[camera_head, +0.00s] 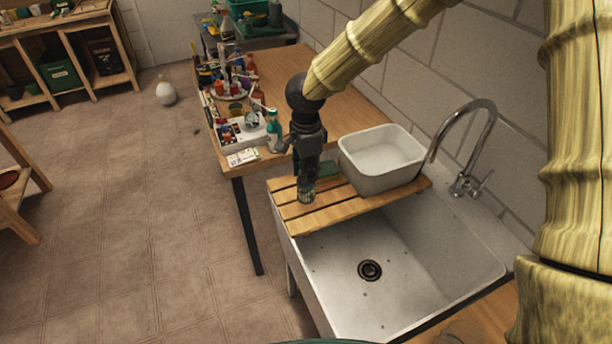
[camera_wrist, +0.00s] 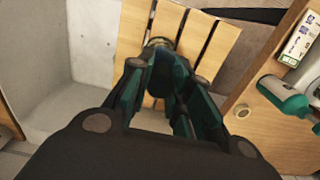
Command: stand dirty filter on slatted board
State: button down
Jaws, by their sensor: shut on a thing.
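The dirty filter (camera_head: 306,192) is a small, dark, greenish-brown cylinder, upright at the slatted board. My gripper (camera_head: 306,172) is shut on its upper part from above. In the wrist view the filter (camera_wrist: 158,42) shows only as a rim beyond my gripper (camera_wrist: 160,75); the fingers hide most of it. The slatted board (camera_head: 340,212) is light wood with dark gaps and lies across the back of the sink; its slats also show in the wrist view (camera_wrist: 133,30). The filter's base appears to meet the board, but I cannot tell whether it bears on it.
A white basin (camera_head: 385,181) stands on the board's right part, close to my gripper. The sink (camera_head: 425,270) with a curved tap (camera_head: 480,125) is in front. A wooden table (camera_head: 285,75) behind holds a green bottle (camera_head: 273,130) and clutter. The board's front left is clear.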

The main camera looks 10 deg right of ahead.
jog(key=shift+f+p, duration=0.45)
jog(key=shift+f, duration=1.1)
jog(key=shift+f, duration=0.15)
jog(key=c, duration=1.3)
grip_release()
notch_tip(320, 180, up, 12)
jog(key=shift+r+b, duration=0.15)
jog(key=shift+b, duration=0.95)
